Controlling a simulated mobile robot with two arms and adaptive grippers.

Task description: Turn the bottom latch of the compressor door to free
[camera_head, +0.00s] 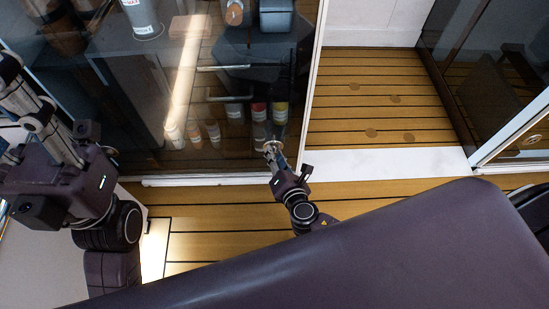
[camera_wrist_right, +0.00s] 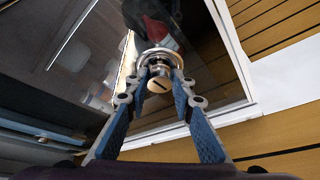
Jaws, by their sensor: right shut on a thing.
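The glass compressor door (camera_head: 190,120) in a white frame stands at the left and centre of the head view. The bottom latch is a small round metal piece low on the door near its right corner. In the right wrist view the latch (camera_wrist_right: 160,84) shows a round, pale face with a dark slot. My right gripper (camera_head: 271,148) is at the latch, and its blue-padded fingers (camera_wrist_right: 160,68) are shut on it from both sides. The fingers hide part of the latch in the head view. My left gripper (camera_head: 30,110) is at the far left, away from the door; its fingertips are unclear.
Bottles (camera_head: 192,131) and other dark equipment stand behind the glass. Right of the door is an open bay with a slatted wooden floor (camera_head: 370,100) and a white sill (camera_head: 390,163). Another dark glass panel (camera_head: 500,75) stands further right.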

